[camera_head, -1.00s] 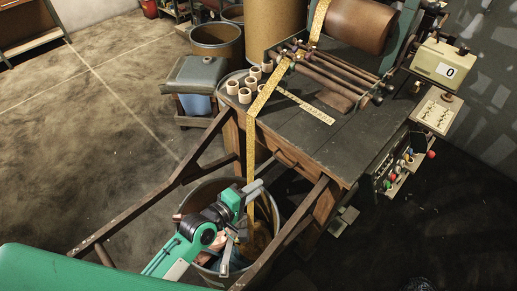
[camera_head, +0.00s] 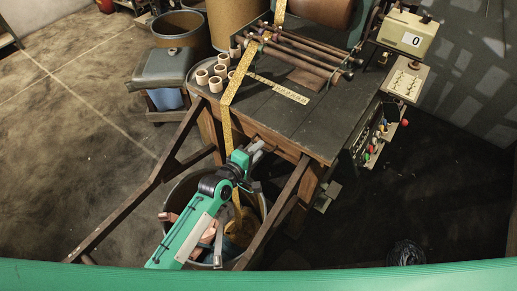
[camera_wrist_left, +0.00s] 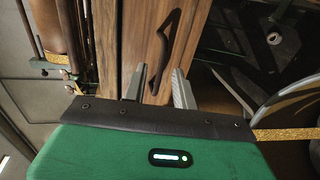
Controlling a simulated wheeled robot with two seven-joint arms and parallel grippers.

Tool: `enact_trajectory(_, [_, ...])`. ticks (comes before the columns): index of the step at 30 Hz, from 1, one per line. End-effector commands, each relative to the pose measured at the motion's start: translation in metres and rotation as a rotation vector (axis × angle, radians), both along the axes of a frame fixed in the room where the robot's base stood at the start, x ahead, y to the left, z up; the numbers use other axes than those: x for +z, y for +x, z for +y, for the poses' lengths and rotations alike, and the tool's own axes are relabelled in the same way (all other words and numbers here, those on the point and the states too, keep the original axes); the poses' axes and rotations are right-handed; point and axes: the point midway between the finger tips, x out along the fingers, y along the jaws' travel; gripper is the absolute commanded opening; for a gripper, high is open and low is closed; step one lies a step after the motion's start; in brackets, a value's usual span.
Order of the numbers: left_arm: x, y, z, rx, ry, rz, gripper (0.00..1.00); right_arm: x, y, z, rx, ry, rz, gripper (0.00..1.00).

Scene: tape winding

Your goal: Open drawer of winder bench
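The winder bench (camera_head: 322,130) is a dark-topped wooden bench at the upper middle of the head view. Its drawer front (camera_wrist_left: 140,25) fills the upper middle of the left wrist view, with a dark curved handle (camera_wrist_left: 163,40). The drawer looks shut. My left gripper (camera_head: 260,147) is at the bench's front edge in the head view and hides most of the handle there. In the left wrist view its two fingers (camera_wrist_left: 160,68) are apart and empty, with the handle just beyond and between their tips. Contact cannot be told. My right gripper is out of view.
A yellow measuring tape (camera_head: 227,125) runs from the rollers down into a round bin (camera_head: 172,212) below my left arm. Wooden rails (camera_head: 140,200) flank the bin. Several small rings (camera_head: 202,77) sit on the bench. A control box (camera_head: 408,32) stands at right.

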Motion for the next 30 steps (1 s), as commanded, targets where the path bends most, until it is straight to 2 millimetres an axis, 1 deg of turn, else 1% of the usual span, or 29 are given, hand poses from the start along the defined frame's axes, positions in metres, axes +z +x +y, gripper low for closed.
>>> enact_trajectory(4, [-0.0014,0.0074,-0.0055,0.000,-0.001,0.000,0.28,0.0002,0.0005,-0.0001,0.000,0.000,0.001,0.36])
enact_trajectory(13, [-0.0020,0.0084,-0.0063,0.000,-0.001,-0.001,0.28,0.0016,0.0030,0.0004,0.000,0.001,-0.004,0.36])
enact_trajectory(14, [-0.0020,0.0084,-0.0063,0.000,0.000,0.000,0.23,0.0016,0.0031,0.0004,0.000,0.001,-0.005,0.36])
enact_trajectory(15, [-0.0021,0.0083,-0.0062,0.000,0.000,0.000,0.15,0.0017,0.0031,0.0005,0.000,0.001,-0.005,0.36])
enact_trajectory(17, [-0.0021,0.0083,-0.0062,0.000,0.000,0.000,0.03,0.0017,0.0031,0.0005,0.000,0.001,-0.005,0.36])
enact_trajectory(18, [-0.0020,0.0083,-0.0061,0.000,0.000,0.000,0.00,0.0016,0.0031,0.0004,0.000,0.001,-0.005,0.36])
enact_trajectory(30, [-0.0021,0.0073,-0.0055,0.000,0.001,0.001,0.00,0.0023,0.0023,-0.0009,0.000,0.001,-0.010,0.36])
